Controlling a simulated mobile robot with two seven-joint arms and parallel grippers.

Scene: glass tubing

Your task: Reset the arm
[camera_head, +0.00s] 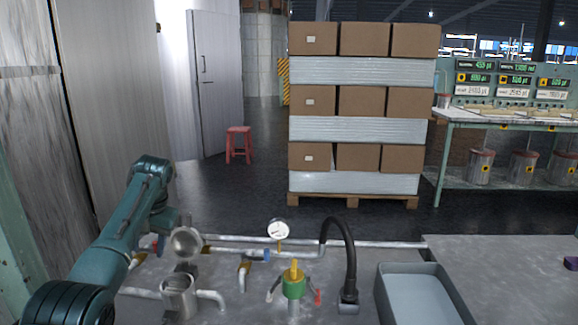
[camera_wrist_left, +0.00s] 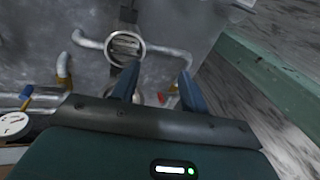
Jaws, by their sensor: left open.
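My left arm reaches in from the lower left of the head view, bends at its raised elbow and comes down to my left gripper (camera_head: 166,228), over the far left of the grey worktop. In the left wrist view the gripper (camera_wrist_left: 158,70) is open, its two blue fingers apart with nothing between them. In the wrist view a round metal rim (camera_wrist_left: 125,47) shows just beyond the left fingertip. My right gripper is not in view.
Pipes run along the worktop (camera_head: 510,270), with a dial gauge (camera_head: 279,230), a green-collared valve (camera_head: 293,288) and a black curved hose (camera_head: 348,255). A grey tray (camera_head: 383,290) sits at front right. Stacked boxes (camera_head: 365,101) and a red stool (camera_head: 239,143) stand beyond.

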